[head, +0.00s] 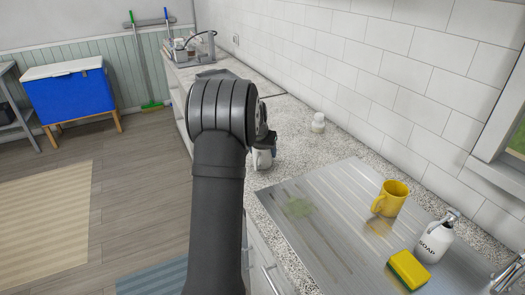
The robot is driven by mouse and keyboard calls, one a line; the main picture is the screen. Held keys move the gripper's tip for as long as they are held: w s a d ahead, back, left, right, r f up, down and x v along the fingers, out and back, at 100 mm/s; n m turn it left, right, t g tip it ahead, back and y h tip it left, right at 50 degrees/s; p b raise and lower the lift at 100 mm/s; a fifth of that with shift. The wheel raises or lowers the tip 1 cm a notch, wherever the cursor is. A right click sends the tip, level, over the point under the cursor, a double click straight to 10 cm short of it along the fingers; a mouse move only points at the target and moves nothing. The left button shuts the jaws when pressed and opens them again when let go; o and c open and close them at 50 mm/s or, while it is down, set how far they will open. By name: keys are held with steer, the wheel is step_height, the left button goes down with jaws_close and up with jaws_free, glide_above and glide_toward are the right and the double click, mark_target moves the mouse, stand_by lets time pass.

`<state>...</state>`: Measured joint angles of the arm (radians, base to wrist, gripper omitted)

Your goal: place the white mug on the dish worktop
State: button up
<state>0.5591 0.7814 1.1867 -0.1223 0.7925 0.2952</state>
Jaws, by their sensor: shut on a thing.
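My gripper (267,142) is mostly hidden behind my dark arm, near the middle of the view. It is shut on the white mug (263,159), which shows only in part at the arm's right edge. The mug is over or at the near side of the speckled counter (290,141); I cannot tell whether it touches it. The ribbed metal worktop (310,235) lies nearer and to the right, with a greenish stain on it.
On the metal worktop stand a yellow mug (390,199), a white soap bottle (432,240) and a yellow-green sponge (408,269). A caddy (192,46) is at the far end. The metal's left part is clear.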

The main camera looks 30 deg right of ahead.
steer(key=shift+f, duration=0.15)
steer(key=o, duration=1.1)
steer(key=shift+o, duration=0.2)
steer(key=v, duration=1.2)
